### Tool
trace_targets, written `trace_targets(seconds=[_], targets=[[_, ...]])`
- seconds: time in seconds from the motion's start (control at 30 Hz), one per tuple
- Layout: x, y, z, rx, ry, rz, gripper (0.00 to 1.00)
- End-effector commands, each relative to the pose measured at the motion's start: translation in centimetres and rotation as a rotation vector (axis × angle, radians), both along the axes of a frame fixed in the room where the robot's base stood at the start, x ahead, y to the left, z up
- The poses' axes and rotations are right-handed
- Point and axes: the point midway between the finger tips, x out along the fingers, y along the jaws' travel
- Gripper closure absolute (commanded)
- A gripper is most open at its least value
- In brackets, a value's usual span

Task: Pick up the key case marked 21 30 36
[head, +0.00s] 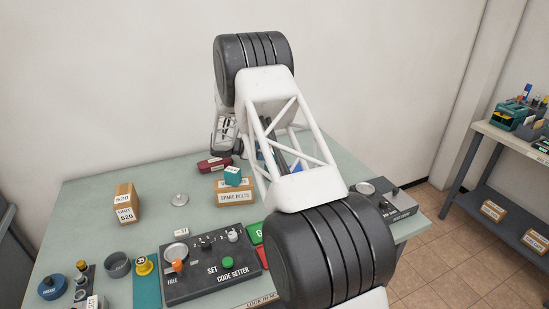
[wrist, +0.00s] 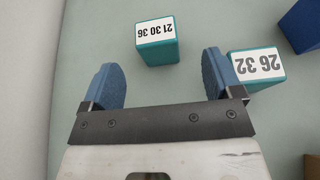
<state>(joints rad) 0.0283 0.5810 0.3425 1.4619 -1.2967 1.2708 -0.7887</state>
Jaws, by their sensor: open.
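The key case marked 21 30 36 (wrist: 157,53) is a teal block with a white label, upside down in the wrist view. It sits at the top centre, on the pale surface. My gripper (wrist: 165,78) shows there with two blue fingers spread apart and nothing between them. The case lies beyond the fingertips, in line with the gap. A second teal case marked 26 32 (wrist: 258,66) is beside the right finger. In the head view my arm hides most of this area, and I cannot make out the 21 30 36 case there.
A blue object (wrist: 303,25) is at the wrist view's upper right.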

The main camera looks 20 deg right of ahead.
Motion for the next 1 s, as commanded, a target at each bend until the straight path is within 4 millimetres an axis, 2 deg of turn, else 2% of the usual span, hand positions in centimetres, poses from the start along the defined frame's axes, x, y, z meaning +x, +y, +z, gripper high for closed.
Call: trace_targets(seconds=[0.13,0.47,0.8,1.0], targets=[[0.5,-0.1,-0.6,-0.010,0.011,0.010,0.15],[0.5,-0.2,-0.7,-0.011,0.012,0.010,0.15],[0.5,-2.2,-1.5,-0.010,0.012,0.010,0.15],[0.5,-2.5,-1.6,-0.010,0.011,0.010,0.15]])
